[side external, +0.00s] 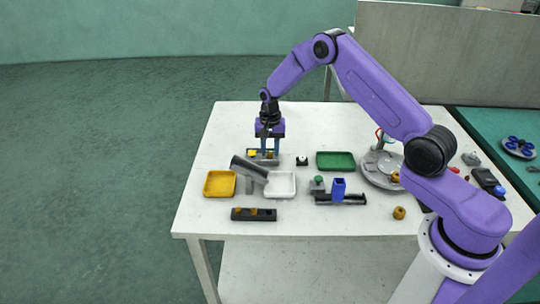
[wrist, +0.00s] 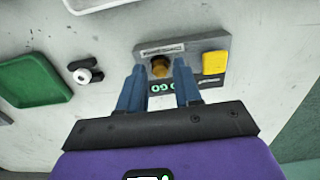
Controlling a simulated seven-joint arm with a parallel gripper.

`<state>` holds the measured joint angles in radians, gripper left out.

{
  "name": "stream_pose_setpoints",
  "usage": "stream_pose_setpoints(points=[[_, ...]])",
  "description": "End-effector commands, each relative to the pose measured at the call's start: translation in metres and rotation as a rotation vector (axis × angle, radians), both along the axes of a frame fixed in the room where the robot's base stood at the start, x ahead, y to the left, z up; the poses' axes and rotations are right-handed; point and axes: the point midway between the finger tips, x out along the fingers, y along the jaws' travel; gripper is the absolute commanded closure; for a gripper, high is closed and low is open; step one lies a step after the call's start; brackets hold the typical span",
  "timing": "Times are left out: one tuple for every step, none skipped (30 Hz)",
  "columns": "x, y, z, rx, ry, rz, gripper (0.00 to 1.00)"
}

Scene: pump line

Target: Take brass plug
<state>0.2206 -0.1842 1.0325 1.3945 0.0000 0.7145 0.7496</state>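A brass plug (wrist: 160,66) sits in a grey fixture (wrist: 190,45) that has a label strip, a yellow block (wrist: 214,63) and a small display with green marks. My gripper (wrist: 159,68) points down over the fixture, its two blue fingers apart on either side of the plug. A narrow gap seems to show beside the plug, so the fingers look open; contact is hard to judge. In the side view my gripper (side external: 269,151) stands at the fixture (side external: 264,161) near the table's far left, and the plug is hidden there.
A dark tilted cylinder (side external: 249,168) stands just in front, between a yellow tray (side external: 219,184) and a white tray (side external: 280,184). A black block (side external: 253,214) with brass-coloured pieces lies nearer. A green tray (side external: 336,161) and a small black-and-white part (side external: 302,160) are to the right.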

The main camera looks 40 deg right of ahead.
Motion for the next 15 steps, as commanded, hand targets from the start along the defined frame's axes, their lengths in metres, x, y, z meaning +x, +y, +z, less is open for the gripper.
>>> stream_pose_setpoints(points=[[0.0000,0.0000,0.0000,0.000,0.000,0.000,0.66],[0.0000,0.0000,0.0000,0.000,0.000,0.000,0.73],[0.0000,0.0000,0.0000,0.000,0.000,0.000,0.86],[0.0000,0.0000,0.0000,0.000,0.000,0.000,0.96],[0.0000,0.0000,0.0000,0.000,0.000,0.000,1.00],[0.0000,0.0000,0.0000,0.000,0.000,0.000,1.00],[0.0000,0.0000,0.0000,0.000,0.000,0.000,1.00],[-0.0001,0.0001,0.0001,0.000,0.000,0.000,1.00],[0.0000,0.0000,0.0001,0.000,0.000,0.000,1.00],[-0.0001,0.0001,0.0001,0.000,0.000,0.000,1.00],[-0.0001,0.0001,0.0001,0.000,0.000,0.000,1.00],[-0.0001,0.0001,0.0001,0.000,0.000,0.000,1.00],[-0.0001,0.0001,0.0002,0.000,0.000,0.000,1.00],[-0.0001,0.0001,0.0003,0.000,0.000,0.000,1.00],[-0.0001,0.0001,0.0006,0.000,0.000,0.000,1.00]])
